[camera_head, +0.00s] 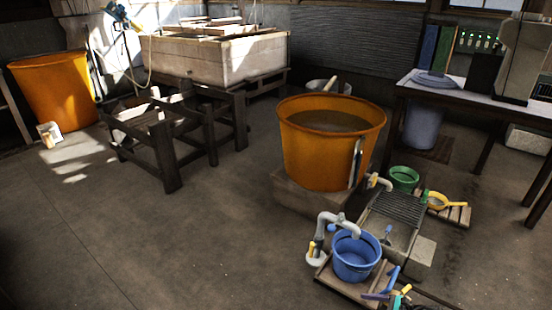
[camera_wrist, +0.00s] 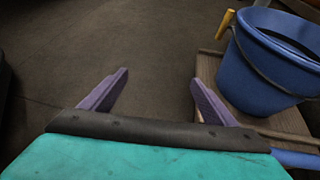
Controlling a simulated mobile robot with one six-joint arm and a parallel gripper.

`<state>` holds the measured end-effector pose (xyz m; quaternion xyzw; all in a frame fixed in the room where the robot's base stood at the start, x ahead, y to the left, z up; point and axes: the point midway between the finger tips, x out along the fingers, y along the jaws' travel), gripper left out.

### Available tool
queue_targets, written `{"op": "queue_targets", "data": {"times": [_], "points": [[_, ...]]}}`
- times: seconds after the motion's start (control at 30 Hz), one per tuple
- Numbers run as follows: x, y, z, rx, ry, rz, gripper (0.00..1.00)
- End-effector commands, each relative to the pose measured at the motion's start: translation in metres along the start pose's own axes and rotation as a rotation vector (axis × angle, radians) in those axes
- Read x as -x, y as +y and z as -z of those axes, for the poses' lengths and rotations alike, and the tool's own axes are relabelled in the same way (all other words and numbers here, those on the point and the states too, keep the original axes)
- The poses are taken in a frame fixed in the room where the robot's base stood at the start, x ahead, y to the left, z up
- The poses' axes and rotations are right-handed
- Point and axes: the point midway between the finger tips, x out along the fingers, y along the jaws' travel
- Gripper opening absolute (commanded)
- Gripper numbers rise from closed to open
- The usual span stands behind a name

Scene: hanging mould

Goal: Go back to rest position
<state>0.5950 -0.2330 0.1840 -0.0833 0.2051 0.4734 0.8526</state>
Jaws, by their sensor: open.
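My gripper (camera_wrist: 160,78) shows in the wrist view with its two purple fingers spread apart. Nothing is between them, only the dark floor beyond. A black bar and a teal body lie behind the fingers. In the head view my gripper (camera_head: 368,296) appears small at the lower right, low in front of the blue bucket (camera_head: 356,255). In the wrist view the blue bucket (camera_wrist: 262,66) stands to the right of the fingers, apart from them.
The bucket stands on a wooden board (camera_wrist: 208,66) beside a grey pipe (camera_head: 338,222). A blue handle (camera_head: 392,278) lies close to my gripper. An orange tub (camera_head: 305,155), a wooden stand (camera_head: 165,140) and a table (camera_head: 455,94) stand behind. The left floor (camera_head: 150,240) is clear.

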Motion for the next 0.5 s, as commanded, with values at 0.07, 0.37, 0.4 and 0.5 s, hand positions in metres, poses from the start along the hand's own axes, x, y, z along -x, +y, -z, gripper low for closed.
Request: {"op": "queue_targets", "data": {"times": [0.07,0.37,0.4,0.5], "points": [[-0.017,0.020,-0.026,0.022,0.020,-0.056,0.81],[-0.072,0.093,-0.083,0.128,0.109,-0.253,0.81],[-0.077,0.104,-0.090,0.147,0.122,-0.280,0.81],[-0.089,0.132,-0.106,0.195,0.156,-0.349,0.81]]}}
